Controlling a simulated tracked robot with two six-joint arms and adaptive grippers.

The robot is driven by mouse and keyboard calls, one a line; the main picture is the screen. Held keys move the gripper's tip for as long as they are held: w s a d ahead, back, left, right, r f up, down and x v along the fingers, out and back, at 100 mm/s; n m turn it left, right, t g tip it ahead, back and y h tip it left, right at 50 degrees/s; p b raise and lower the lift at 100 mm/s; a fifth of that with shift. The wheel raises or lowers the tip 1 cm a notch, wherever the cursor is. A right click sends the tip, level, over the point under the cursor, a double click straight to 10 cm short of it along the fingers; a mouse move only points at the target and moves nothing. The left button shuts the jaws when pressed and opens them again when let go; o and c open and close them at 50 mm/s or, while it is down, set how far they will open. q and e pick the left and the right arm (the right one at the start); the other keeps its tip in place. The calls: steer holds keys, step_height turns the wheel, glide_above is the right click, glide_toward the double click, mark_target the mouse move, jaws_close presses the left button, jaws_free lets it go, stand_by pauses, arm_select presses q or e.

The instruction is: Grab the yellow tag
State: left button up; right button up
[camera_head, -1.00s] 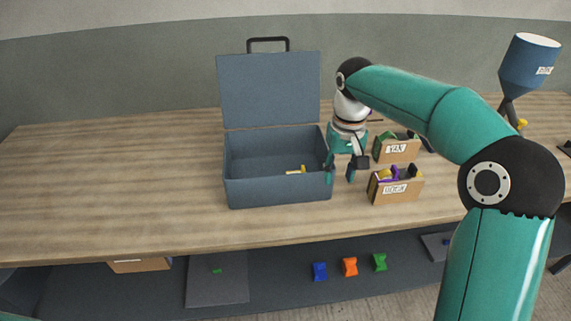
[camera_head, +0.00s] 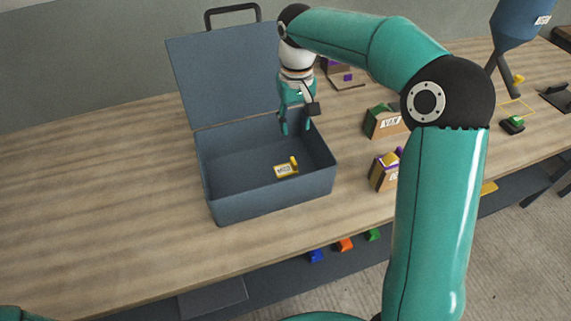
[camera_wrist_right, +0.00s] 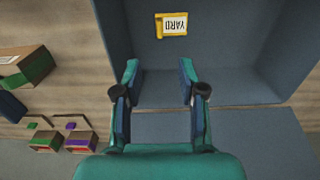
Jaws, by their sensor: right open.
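The yellow tag (camera_head: 287,169) has a pale label with dark lettering and lies on the floor of the open blue-grey case (camera_head: 250,208), toward its right side. In the right wrist view the tag (camera_wrist_right: 171,25) is beyond the fingertips, and its label reads "YARD". My right gripper (camera_head: 295,130) is open and empty, over the back right part of the case, apart from the tag. It also shows in the right wrist view (camera_wrist_right: 158,75) with its two fingers spread. My left gripper is not in view.
The case's raised lid (camera_head: 220,80) stands behind the gripper. Labelled boxes (camera_head: 383,123) stand to the case's right on the wooden table (camera_head: 90,180). A blue hopper (camera_head: 517,25) is at the far right. The table left of the case is clear.

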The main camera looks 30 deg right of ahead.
glide_above(294, 162)
steer(key=f, duration=0.7)
steer(key=shift+w, duration=0.35)
steer(key=shift+s+f+p, duration=0.15)
steer(key=shift+f+p, duration=0.2)
steer(key=shift+f, duration=1.3)
steer(key=shift+s+f+p, duration=0.15)
steer(key=shift+f+p, duration=0.15)
steer(key=shift+f, duration=1.35)
steer(key=shift+c, duration=0.2)
jaws_close()
